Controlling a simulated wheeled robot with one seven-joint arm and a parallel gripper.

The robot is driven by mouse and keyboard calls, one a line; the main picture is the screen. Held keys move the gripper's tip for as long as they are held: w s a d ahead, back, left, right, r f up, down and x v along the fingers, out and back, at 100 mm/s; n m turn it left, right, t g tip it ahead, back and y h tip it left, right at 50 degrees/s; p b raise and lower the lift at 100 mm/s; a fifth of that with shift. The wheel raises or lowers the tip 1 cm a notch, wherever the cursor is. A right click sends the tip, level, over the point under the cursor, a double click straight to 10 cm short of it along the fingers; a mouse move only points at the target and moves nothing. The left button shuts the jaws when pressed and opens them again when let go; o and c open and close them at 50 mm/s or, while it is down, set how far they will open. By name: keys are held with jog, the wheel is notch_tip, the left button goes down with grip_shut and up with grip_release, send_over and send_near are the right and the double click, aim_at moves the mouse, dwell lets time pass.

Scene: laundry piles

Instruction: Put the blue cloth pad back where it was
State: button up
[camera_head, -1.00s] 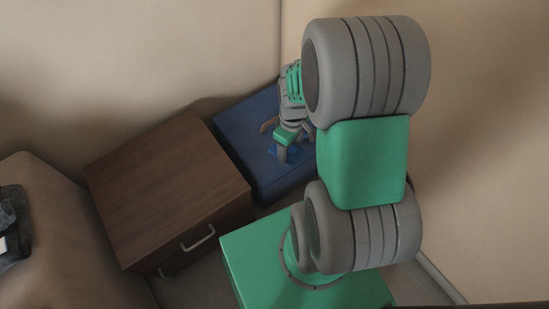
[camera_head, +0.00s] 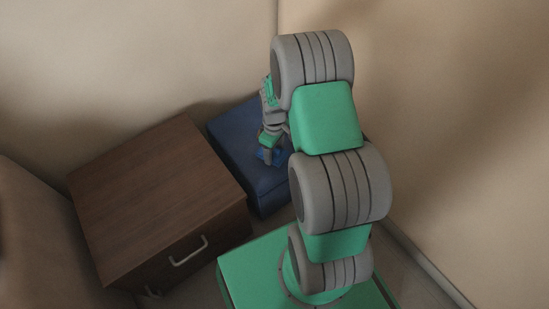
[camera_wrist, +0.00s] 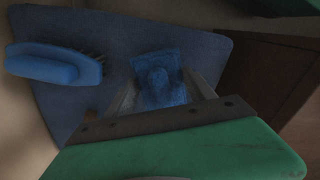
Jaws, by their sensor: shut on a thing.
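The blue cloth pad (camera_head: 271,156) is between my gripper's fingers, above a dark blue block-like seat in the head view. In the wrist view the pad (camera_wrist: 160,82) looks crumpled, its near part between the two fingers and a flatter part beyond the tips. My gripper (camera_head: 267,160) is shut on it and points down over the seat. It also shows in the wrist view (camera_wrist: 163,95). Whether the pad touches the seat cannot be told.
The dark blue seat (camera_head: 235,135) stands in the corner beside a brown wooden cabinet (camera_head: 150,190). A blue brush (camera_wrist: 52,65) lies on the seat's left in the wrist view. Walls close in behind and to the right. The cabinet top is clear.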

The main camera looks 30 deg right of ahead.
notch_tip(320, 180, down, 3)
jog(key=shift+r+b, duration=0.1)
jog(key=shift+b, duration=0.4)
jog(key=shift+s+r, duration=0.1)
